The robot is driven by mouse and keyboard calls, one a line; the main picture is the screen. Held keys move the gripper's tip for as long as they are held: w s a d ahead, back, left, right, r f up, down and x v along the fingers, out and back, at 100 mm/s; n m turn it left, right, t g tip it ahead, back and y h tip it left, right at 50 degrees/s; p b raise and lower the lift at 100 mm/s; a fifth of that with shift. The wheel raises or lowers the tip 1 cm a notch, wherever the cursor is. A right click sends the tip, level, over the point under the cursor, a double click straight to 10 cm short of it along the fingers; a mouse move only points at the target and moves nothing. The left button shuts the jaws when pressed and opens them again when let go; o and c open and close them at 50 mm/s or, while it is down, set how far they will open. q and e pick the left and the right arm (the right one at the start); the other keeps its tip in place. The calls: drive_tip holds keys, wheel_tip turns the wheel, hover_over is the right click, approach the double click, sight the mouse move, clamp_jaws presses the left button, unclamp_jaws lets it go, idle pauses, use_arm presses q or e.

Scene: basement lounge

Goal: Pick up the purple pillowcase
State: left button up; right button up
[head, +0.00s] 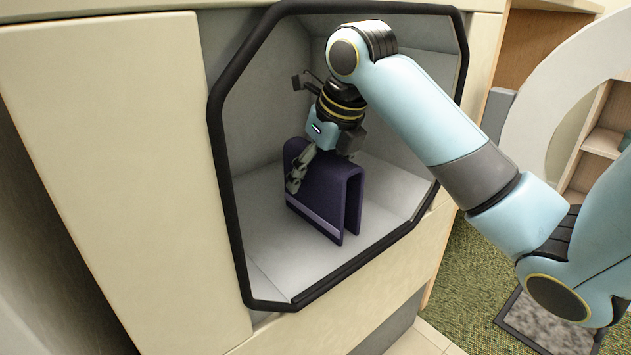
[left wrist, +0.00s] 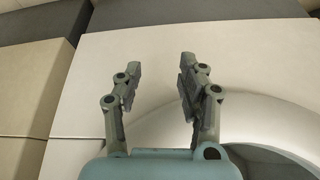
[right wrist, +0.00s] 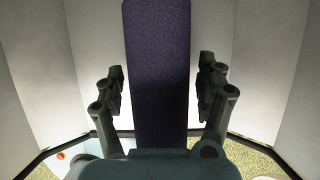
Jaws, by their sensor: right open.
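The purple pillowcase (head: 327,188) stands folded like a tent inside a pale octagonal recess (head: 262,215), with a lighter stripe along its lower edge. My right gripper (head: 298,176) reaches into the recess from above and sits at the top of the pillowcase. In the right wrist view the pillowcase (right wrist: 158,70) runs as a dark band between the two open fingers (right wrist: 160,92), with a gap on each side. My left gripper (left wrist: 158,85) shows only in the left wrist view, open with nothing between its fingers.
The recess has a thick black rim (head: 240,240) and sits in a cream cabinet front (head: 110,130). A white rounded ring-shaped piece (head: 530,110) and wooden shelving stand at the right. Green carpet (head: 470,280) covers the floor at the lower right.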

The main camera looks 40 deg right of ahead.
drive_tip(key=shift+w+f+b, duration=0.25)
drive_tip(key=shift+f+b, duration=0.05)
drive_tip(key=shift+f, duration=0.2)
drive_tip(key=shift+s+b, duration=0.1)
drive_tip(key=shift+b, duration=0.25)
drive_tip(key=shift+f, duration=0.1)
use_arm(q)
drive_tip(key=w+f, duration=0.1)
drive_tip(key=f+t, duration=0.1)
drive_tip(key=w+f+t, duration=0.1)
drive_tip(key=shift+w+d+f, duration=0.1)
drive_tip(key=shift+w+d, duration=0.2)
drive_tip(key=shift+f, duration=0.2)
use_arm(e)
drive_tip(key=shift+f, duration=0.2)
drive_tip(key=c, duration=1.3)
